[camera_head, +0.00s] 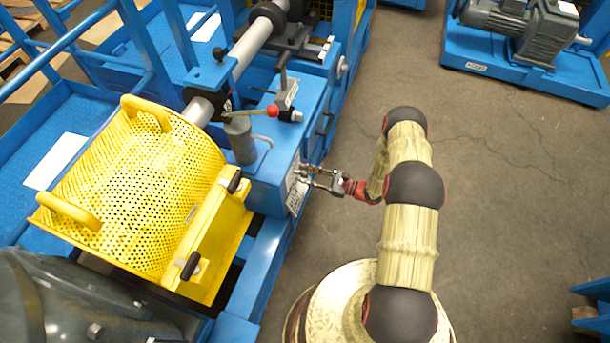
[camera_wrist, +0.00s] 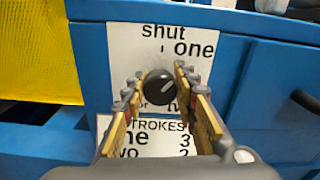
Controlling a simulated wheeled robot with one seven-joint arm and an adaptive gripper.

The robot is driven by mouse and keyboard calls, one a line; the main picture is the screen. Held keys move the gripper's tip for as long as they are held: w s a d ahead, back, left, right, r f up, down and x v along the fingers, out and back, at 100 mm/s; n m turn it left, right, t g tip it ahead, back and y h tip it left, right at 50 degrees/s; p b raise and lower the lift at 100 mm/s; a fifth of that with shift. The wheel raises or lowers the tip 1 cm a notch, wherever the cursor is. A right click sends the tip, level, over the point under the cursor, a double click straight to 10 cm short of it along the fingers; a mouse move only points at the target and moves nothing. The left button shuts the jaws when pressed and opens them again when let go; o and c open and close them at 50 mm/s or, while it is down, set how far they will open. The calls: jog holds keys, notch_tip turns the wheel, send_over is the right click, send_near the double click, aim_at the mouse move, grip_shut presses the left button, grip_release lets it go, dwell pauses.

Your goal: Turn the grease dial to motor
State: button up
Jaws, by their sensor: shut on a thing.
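The grease dial (camera_wrist: 160,88) is a round black knob on a white label plate (camera_wrist: 127,45) in the wrist view. The plate reads "shut" at the top and "one" at the upper right; lower words are partly hidden, one ending in "or". The dial's pale mark points to the upper right, toward "one". My gripper (camera_wrist: 157,80) has a finger on each side of the dial and is shut on it. In the head view my gripper (camera_head: 318,178) reaches the blue housing's right face; the dial is not clear there.
A second label (camera_wrist: 150,145) with "STROKES" and numbers sits below the dial. A yellow perforated guard (camera_head: 140,190) and a red-knobbed lever (camera_head: 271,111) are left of my gripper. A dark handle (camera_wrist: 305,101) shows at the right. Floor (camera_head: 480,200) right of my arm is clear.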

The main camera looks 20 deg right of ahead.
jog(key=m, duration=0.4)
jog(key=shift+f+m+b, duration=0.15)
jog(key=shift+m+b, duration=0.15)
jog(key=shift+b, duration=0.1)
jog(key=m, duration=0.4)
jog(key=shift+m, duration=0.3)
jog(key=m, duration=0.3)
jog(key=shift+d+m+b, duration=0.1)
jog(key=shift+m+b, duration=0.2)
jog(key=shift+b, duration=0.1)
jog(key=m, duration=0.4)
jog(key=shift+m, duration=0.3)
jog(key=m, duration=0.4)
jog(key=shift+w+f+m, duration=0.1)
jog(key=shift+m, duration=0.2)
jog(key=m, duration=0.3)
jog(key=shift+m, duration=0.3)
jog(key=m, duration=0.4)
jog(key=shift+f, duration=0.1)
jog(key=shift+m, duration=2.4)
